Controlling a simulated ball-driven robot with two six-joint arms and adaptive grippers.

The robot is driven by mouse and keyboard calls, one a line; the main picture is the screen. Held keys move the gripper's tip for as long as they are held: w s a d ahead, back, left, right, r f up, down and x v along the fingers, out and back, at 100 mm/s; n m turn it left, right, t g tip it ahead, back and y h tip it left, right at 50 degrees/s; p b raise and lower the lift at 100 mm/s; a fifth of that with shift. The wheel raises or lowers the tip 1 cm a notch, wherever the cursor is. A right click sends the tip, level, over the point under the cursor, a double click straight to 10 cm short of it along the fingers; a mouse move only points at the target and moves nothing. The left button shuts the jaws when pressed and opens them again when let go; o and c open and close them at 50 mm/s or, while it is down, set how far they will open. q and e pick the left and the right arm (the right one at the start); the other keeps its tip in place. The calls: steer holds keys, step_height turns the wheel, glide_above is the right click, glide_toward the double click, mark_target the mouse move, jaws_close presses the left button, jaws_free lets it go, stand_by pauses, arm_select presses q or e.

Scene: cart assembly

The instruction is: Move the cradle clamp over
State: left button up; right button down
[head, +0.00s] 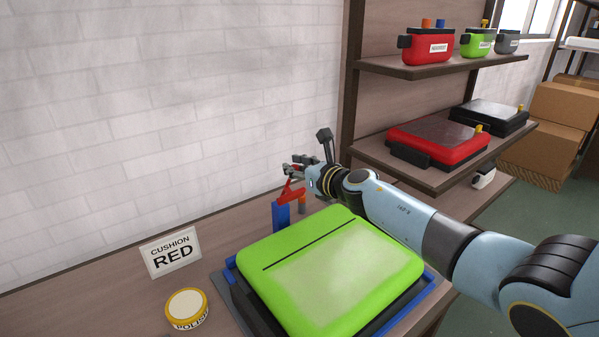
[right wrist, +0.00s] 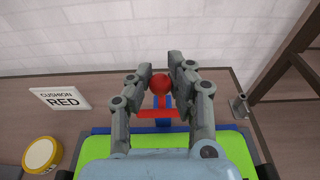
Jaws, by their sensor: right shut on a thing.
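The cradle clamp (head: 291,191) has a red lever on a blue post (head: 281,216) at the back edge of the blue cradle (head: 429,287). In the right wrist view the clamp's red ball knob (right wrist: 160,85) sits between my fingertips, above a red crossbar (right wrist: 157,114). My right gripper (head: 297,167) is shut on the clamp's knob. Its fingers (right wrist: 161,76) flank the knob on both sides. A bright green cushion (head: 285,273) lies in the cradle in front of the clamp and hides most of it. My left gripper is out of view.
A sign reading "CUSHION RED" (head: 171,252) and a yellow-rimmed polish tin (head: 187,309) stand left of the cradle. Shelves at the right hold a red cushion-like unit (head: 438,138), a dark one (head: 490,117) and small red, green and grey cases. A brick wall is behind the bench.

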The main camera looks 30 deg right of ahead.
steer(key=shift+w+r, duration=0.45)
steer(key=shift+w, duration=0.25)
steer(key=c, duration=1.2)
jaws_free()
steer(key=shift+s, duration=0.1)
steer(key=shift+f, duration=0.1)
steer(key=shift+s, duration=0.55)
steer(key=v, duration=1.1)
steer(key=shift+w, duration=0.1)
